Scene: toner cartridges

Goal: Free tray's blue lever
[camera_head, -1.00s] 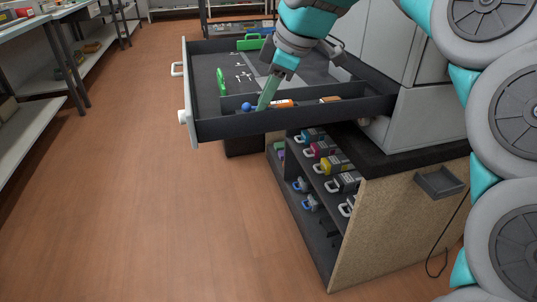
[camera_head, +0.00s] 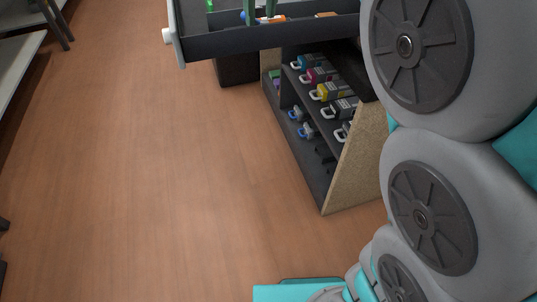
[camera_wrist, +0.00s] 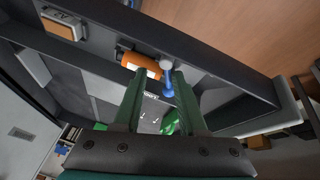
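The dark open drawer tray (camera_head: 270,42) crosses the top of the head view, partly cut off. A blue lever (camera_head: 243,17) lies in its near narrow compartment, beside an orange object (camera_head: 275,19). In the wrist view the blue lever (camera_wrist: 168,84) has a pale rounded end and shows between my fingertips, nearer the right one. The orange object (camera_wrist: 140,63) is just left of it, by the left fingertip. My gripper (camera_wrist: 160,74) has two green fingers standing apart; it is open. I cannot tell whether a finger touches the lever.
Below the drawer, a shelf unit (camera_head: 350,150) holds several toner cartridges with coloured bodies. An orange-and-white block (camera_wrist: 62,24) sits farther along the compartment. Drawer walls stand close around my fingers. The wooden floor (camera_head: 150,180) at left is clear.

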